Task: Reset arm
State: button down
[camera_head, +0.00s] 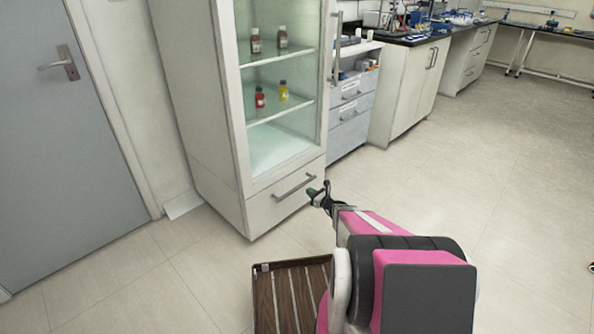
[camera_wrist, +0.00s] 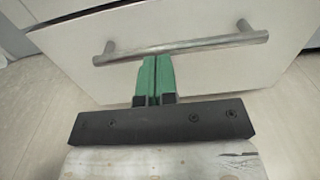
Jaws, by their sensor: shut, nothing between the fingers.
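My gripper (camera_head: 316,193) is at the front of the tall white cabinet (camera_head: 197,88), beside the right end of its bottom drawer's bar handle in the head view. In the wrist view the green fingers of my gripper (camera_wrist: 154,64) are together, with nothing between them. Their tips appear just below the metal bar handle (camera_wrist: 180,47) of the white drawer (camera_wrist: 200,75). I cannot tell whether the fingertips touch the handle. The drawer (camera_head: 285,200) looks shut in the head view. My pink and black arm reaches forward from the bottom of the head view.
The cabinet's shelves hold brown bottles (camera_head: 282,37), a red bottle (camera_head: 260,98) and a yellow bottle (camera_head: 283,91). A grey door (camera_head: 60,150) is at left. Counters with drawers (camera_head: 350,110) stand behind at right.

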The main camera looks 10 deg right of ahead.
jog(key=s+a+r+n+g, duration=1.05)
jog(key=s+n, duration=0.25)
jog(key=n, duration=0.3)
jog(key=s+d+r+n+g+h, duration=0.2)
jog(key=s+r+n+h, duration=0.3)
jog(key=s, duration=0.3)
jog(key=s+d+r+n+g+h, duration=0.2)
jog(key=s+d+r+n+h, duration=0.1)
jog(key=s+r+n+h, duration=0.2)
jog(key=s+n, duration=0.2)
jog(key=s, duration=0.1)
jog(key=shift+d+r+n+h, duration=0.2)
jog(key=shift+r+n+h, duration=0.1)
jog(key=shift+r+n, duration=0.1)
